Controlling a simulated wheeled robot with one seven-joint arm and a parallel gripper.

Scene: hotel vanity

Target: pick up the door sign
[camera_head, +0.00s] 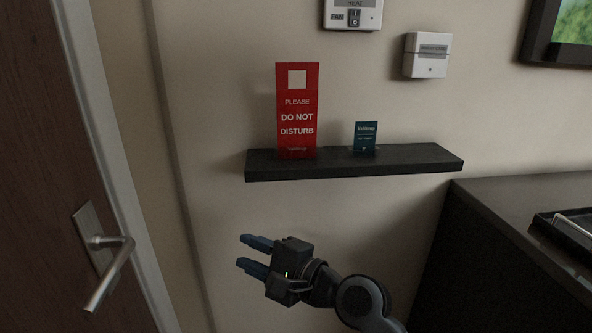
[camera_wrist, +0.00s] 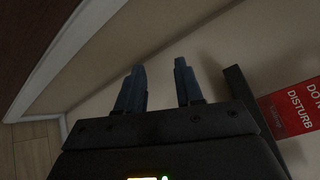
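The door sign (camera_head: 297,112) is a tall red card reading "PLEASE DO NOT DISTURB", with a white square near its top. It stands upright on the left part of a dark wall shelf (camera_head: 400,165). My gripper (camera_head: 248,254) is below the shelf, lower left of the sign and apart from it. Its two blue fingers are spread with nothing between them. In the wrist view the fingers of my gripper (camera_wrist: 157,80) are apart and empty, and part of the sign (camera_wrist: 295,105) shows at the right edge, beside the shelf (camera_wrist: 240,90).
A small teal card (camera_head: 365,137) stands on the shelf right of the sign. A door with a lever handle (camera_head: 110,265) is at left. A dark counter (camera_head: 510,210) with a tray (camera_head: 570,232) is at right. Wall boxes (camera_head: 427,55) hang above the shelf.

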